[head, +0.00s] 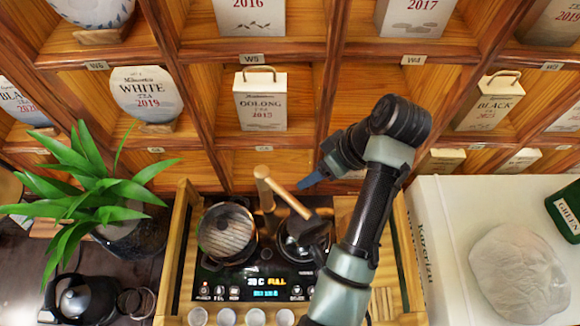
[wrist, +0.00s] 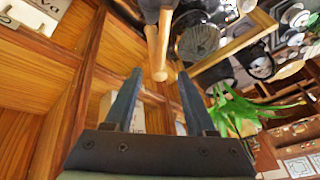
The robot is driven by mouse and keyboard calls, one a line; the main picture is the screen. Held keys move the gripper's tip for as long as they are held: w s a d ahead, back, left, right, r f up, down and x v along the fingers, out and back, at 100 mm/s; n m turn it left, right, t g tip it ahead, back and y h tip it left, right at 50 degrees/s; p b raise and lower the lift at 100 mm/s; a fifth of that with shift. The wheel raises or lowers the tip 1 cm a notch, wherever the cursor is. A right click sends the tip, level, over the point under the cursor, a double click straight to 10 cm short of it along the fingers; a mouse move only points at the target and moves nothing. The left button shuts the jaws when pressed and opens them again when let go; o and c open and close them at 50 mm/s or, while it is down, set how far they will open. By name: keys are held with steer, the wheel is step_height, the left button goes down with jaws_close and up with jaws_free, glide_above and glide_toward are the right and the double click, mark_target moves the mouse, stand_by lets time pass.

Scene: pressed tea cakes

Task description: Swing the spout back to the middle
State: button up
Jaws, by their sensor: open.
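A dark post with a wooden top (head: 262,173) stands at the back of the tea stove (head: 255,278), between its two burners. A wooden bar (head: 287,196) slants from near that top down to the right. It ends in a dark piece (head: 307,229) over the right burner. I cannot tell for sure which piece is the spout and which is a handle. In the wrist view two wooden pieces (wrist: 160,50) come close together just beyond my fingertips. My gripper (head: 308,181) is open and empty, to the right of the bar. Its two fingers (wrist: 158,83) show apart in the wrist view.
A glass pot (head: 227,233) stands on the left burner. Several small cups (head: 226,317) line the front. The wooden shelf with an oolong box (head: 261,101) rises close behind. A plant (head: 90,190) stands left; a wrapped tea cake (head: 518,272) lies right.

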mark_target(287, 194)
steer(key=p+x, duration=0.3)
steer(key=x, duration=0.9)
steer(key=shift+s+a+f, duration=0.1)
steer(key=shift+a+f, duration=0.15)
steer(key=shift+f, duration=0.1)
jaws_close()
stand_by(1.0)
